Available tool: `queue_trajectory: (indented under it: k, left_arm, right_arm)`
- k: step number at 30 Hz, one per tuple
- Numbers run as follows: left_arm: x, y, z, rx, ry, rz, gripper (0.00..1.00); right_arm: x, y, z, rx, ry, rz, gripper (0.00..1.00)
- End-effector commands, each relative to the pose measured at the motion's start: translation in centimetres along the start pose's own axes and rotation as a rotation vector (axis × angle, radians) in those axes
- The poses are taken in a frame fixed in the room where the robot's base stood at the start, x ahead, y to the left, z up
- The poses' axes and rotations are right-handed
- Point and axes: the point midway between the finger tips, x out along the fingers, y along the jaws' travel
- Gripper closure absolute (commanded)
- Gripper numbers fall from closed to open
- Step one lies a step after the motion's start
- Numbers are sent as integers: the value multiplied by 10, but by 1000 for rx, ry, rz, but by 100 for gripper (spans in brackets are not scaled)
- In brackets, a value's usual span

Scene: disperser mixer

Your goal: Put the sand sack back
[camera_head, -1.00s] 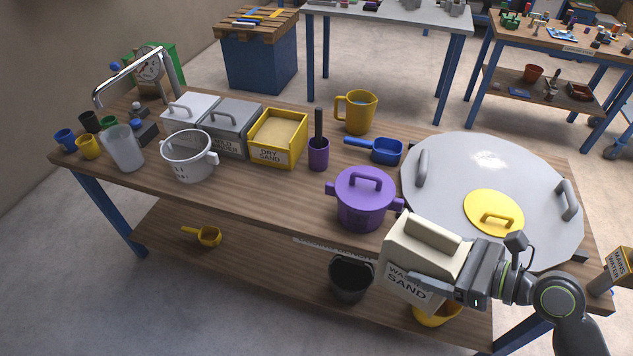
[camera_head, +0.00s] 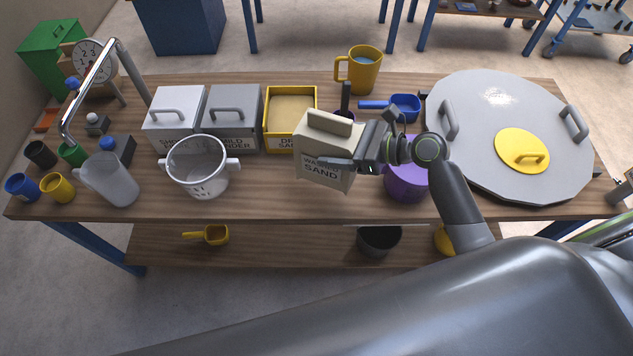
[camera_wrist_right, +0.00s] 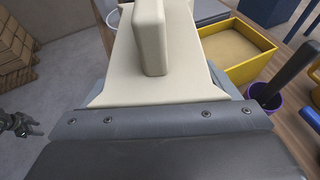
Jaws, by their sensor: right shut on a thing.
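The cream sand sack (camera_head: 330,145), labelled "WASHED SAND", is upright in my right gripper (camera_head: 345,162). The gripper is shut on it and holds it above the table, in front of the yellow dry sand box. In the right wrist view the sack (camera_wrist_right: 150,50) with its raised top ridge fills the middle, between the jaws (camera_wrist_right: 160,115). The sack hides part of the dry sand box (camera_head: 270,118) and its label; the box also shows in the right wrist view (camera_wrist_right: 262,62). My left gripper is not in the head view.
The wooden table (camera_head: 265,198) has bare room at its front edge. A white strainer pot (camera_head: 198,168) stands left of the sack. A purple pot (camera_head: 406,183) is partly behind my right arm. A large grey lid (camera_head: 480,110) lies at right. A lower shelf (camera_head: 290,250) holds a black bucket (camera_head: 380,240).

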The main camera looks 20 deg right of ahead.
Motion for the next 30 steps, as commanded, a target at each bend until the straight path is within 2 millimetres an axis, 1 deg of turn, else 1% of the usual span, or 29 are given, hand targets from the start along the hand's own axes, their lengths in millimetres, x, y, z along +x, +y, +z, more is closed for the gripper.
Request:
queue_trajectory:
  k: [1, 4, 10, 13, 17, 24, 27, 30]
  left_arm:
    - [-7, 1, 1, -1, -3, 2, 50]
    - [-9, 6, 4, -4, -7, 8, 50]
    - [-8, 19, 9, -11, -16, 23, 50]
    - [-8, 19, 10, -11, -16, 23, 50]
    - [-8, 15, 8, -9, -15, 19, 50]
    - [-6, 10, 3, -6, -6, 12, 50]
    - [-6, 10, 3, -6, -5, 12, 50]
    - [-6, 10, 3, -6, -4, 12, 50]
  right_arm:
    - [6, -3, 5, 4, -2, 2, 66]
    - [16, -6, 1, 6, -1, 4, 66]
    - [31, -6, -33, 8, 0, 6, 66]
    - [35, -5, -45, 6, -1, 6, 66]
    - [39, -6, -54, 5, -2, 6, 66]
    - [50, -5, -84, 6, -1, 6, 66]
    - [52, -5, -89, 4, -3, 5, 66]
    - [52, -5, -90, 3, -3, 5, 66]
